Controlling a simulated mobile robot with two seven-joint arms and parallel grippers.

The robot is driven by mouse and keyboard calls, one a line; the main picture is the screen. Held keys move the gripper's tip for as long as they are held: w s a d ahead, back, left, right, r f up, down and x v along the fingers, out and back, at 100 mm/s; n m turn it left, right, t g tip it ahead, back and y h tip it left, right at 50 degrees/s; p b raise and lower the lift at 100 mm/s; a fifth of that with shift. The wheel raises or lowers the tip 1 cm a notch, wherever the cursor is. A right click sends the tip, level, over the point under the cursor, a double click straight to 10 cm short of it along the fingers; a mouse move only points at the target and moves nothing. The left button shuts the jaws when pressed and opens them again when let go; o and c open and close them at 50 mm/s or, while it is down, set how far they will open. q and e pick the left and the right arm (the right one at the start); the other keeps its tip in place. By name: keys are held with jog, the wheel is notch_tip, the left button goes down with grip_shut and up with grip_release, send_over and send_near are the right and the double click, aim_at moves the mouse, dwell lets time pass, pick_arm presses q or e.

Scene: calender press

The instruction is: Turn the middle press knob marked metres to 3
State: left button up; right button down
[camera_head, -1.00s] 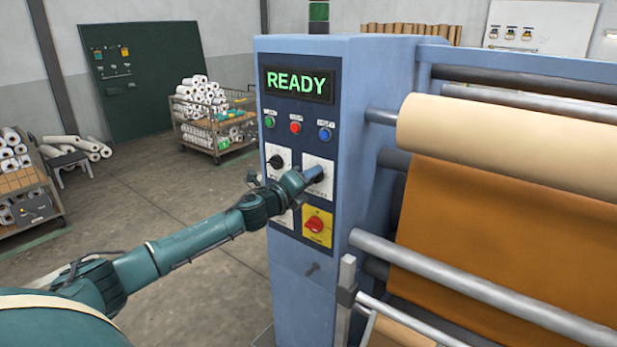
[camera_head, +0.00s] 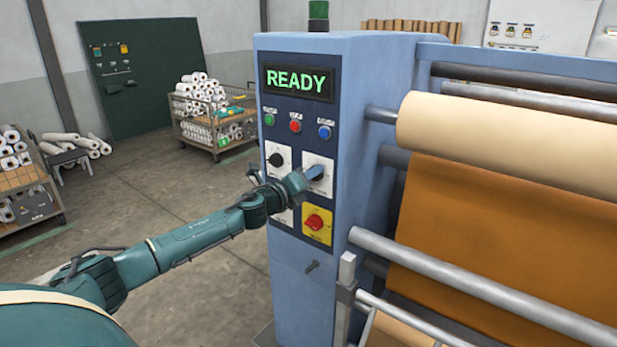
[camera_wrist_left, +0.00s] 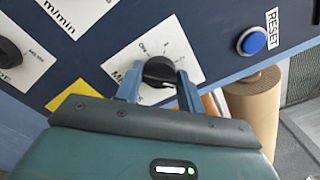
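The metres knob, a round black dial (camera_wrist_left: 160,70), sits on a white plate (camera_wrist_left: 122,62) with scale marks in the left wrist view. The plate also shows in the head view (camera_head: 326,163), where my fingers cover most of the knob. My left gripper (camera_head: 316,173) reaches the panel from the left. In the wrist view its two blue-grey fingers (camera_wrist_left: 158,82) flank the knob closely, one on each side, with no clear gap. The hand is rolled relative to the panel, so the plate looks tilted. The knob's pointer and set number cannot be read. My right gripper is not in view.
The blue cabinet (camera_head: 300,275) has a READY display (camera_head: 297,83), several buttons, a second black knob (camera_head: 275,160) at left and a red switch (camera_head: 315,222) on yellow below. Rollers with tan and orange material (camera_head: 500,220) stand right.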

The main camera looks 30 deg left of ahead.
pick_arm(q)
jog(key=o, duration=0.4)
jog(key=s+b, duration=0.1)
jog(key=s, duration=0.3)
jog(key=s+b, duration=0.2)
jog(key=s, duration=0.2)
jog(key=s+a+b, duration=0.1)
jog(key=s+b, duration=0.1)
jog(key=s, duration=0.3)
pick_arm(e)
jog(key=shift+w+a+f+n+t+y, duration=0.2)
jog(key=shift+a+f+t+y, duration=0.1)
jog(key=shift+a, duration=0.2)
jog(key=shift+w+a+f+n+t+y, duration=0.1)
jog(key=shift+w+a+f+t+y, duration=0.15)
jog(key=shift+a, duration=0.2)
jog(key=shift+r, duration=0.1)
